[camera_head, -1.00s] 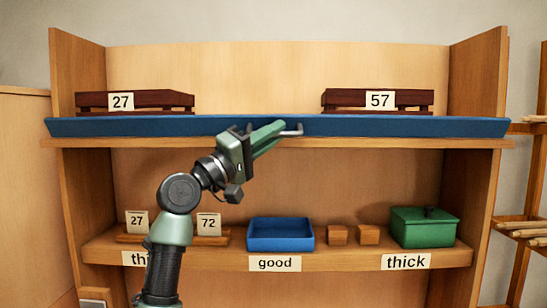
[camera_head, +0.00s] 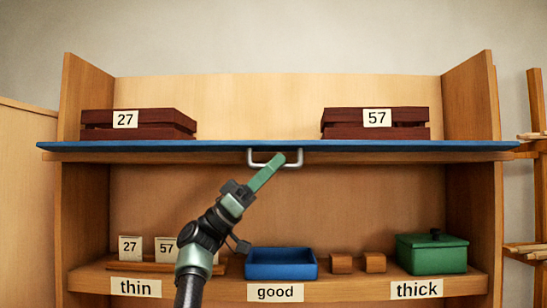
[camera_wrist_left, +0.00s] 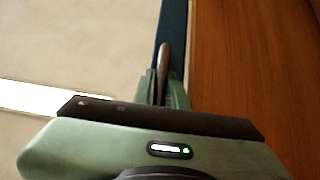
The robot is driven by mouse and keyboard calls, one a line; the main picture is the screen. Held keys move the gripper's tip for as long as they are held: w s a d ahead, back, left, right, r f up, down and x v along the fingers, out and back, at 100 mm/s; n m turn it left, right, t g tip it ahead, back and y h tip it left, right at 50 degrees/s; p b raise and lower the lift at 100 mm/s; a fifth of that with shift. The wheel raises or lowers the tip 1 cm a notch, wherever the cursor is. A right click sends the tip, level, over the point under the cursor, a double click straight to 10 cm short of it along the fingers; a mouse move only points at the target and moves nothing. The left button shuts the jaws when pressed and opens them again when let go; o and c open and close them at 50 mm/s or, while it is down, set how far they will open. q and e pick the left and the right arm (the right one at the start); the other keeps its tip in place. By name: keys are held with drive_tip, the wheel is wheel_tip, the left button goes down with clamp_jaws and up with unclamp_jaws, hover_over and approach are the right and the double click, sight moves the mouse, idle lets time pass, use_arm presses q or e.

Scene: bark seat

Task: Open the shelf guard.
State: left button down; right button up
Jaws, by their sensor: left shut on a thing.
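The shelf guard (camera_head: 400,146) is a long blue panel along the front edge of the upper shelf. In the head view it shows as a thin, nearly edge-on strip. Its metal handle (camera_head: 251,160) shows just below the strip, near the middle. My left gripper (camera_head: 278,160) reaches up from below and is shut on the handle. In the left wrist view the handle bar (camera_wrist_left: 164,58) runs between the green fingers (camera_wrist_left: 163,88), beside the dark blue guard (camera_wrist_left: 175,25). My right gripper is not in view.
Two dark red crates, labelled 27 (camera_head: 140,124) and 57 (camera_head: 376,123), stand on the upper shelf. The lower shelf (camera_head: 345,290) holds number cards (camera_head: 130,249), a blue tray (camera_head: 282,276), two small wooden blocks (camera_head: 342,263) and a green lidded box (camera_head: 432,254).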

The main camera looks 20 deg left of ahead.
use_arm(q)
drive_tip(key=shift+w+a+m+g+h+p, duration=0.15)
drive_tip(key=shift+m+g+h+p, duration=0.35)
drive_tip(key=shift+m+g+p, duration=1.1)
drive_tip(key=shift+w+f+m+g, duration=0.1)
drive_tip(key=shift+f+m+g, duration=0.1)
drive_tip(key=shift+m+g, duration=0.55)
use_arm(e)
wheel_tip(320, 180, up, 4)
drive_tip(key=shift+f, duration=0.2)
use_arm(q)
drive_tip(key=shift+f+g, duration=0.1)
drive_tip(key=shift+g, duration=0.15)
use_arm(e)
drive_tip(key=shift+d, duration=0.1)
use_arm(q)
drive_tip(key=c, duration=1.5)
unclamp_jaws()
drive_tip(key=shift+o, duration=0.2)
